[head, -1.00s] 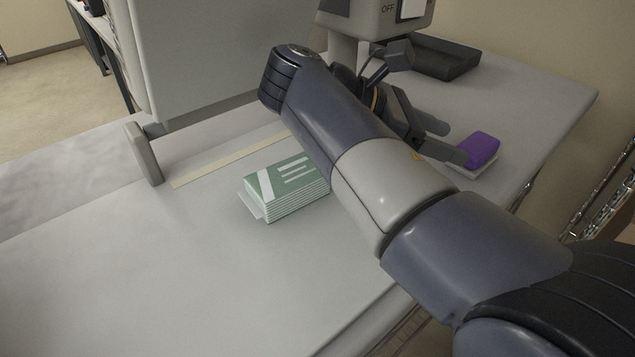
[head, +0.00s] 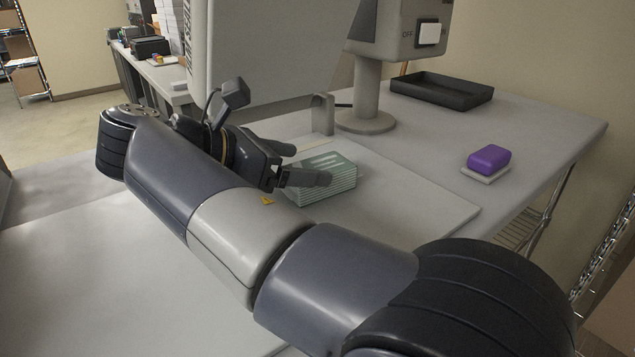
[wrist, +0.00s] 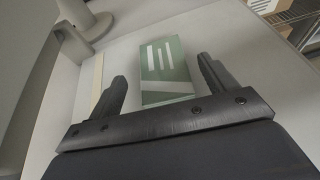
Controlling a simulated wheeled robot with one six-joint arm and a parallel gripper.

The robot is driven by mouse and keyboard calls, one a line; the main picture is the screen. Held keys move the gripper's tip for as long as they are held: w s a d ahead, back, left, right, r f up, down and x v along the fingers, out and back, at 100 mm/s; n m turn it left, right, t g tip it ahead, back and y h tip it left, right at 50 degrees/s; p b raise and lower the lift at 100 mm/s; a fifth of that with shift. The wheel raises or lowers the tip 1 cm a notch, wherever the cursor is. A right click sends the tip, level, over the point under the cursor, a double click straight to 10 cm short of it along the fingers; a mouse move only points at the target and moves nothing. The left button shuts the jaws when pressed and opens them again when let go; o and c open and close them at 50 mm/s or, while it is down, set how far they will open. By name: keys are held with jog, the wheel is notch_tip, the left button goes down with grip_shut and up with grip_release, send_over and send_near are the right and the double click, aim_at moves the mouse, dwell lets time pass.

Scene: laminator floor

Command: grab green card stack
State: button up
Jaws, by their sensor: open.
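The green card stack (head: 331,180) lies on the light work surface, green with white stripes on top and pale layered sides. In the head view my gripper (head: 308,164) is at its left side, and one finger hides part of the stack. In the wrist view the stack (wrist: 165,70) lies between and slightly beyond the fingertips of my open gripper (wrist: 165,72), with a gap on each side. Nothing is held. I cannot tell whether the fingers are lower than the stack's top.
A grey machine panel (head: 275,50) rises behind the stack, with a post (head: 372,85) and a switch box (head: 400,28) beside it. A black tray (head: 440,92) is at the back right. A purple block (head: 489,158) sits on a pale pad at right. The front surface is clear.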

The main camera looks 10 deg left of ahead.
aim_at(318, 166)
jog(key=b+x, duration=0.2)
jog(key=x, duration=0.3)
jog(key=shift+s+d+f, duration=0.1)
jog(key=shift+f, duration=0.1)
jog(key=c, duration=1.1)
jog(key=shift+r, duration=0.15)
jog(key=shift+c, duration=0.2)
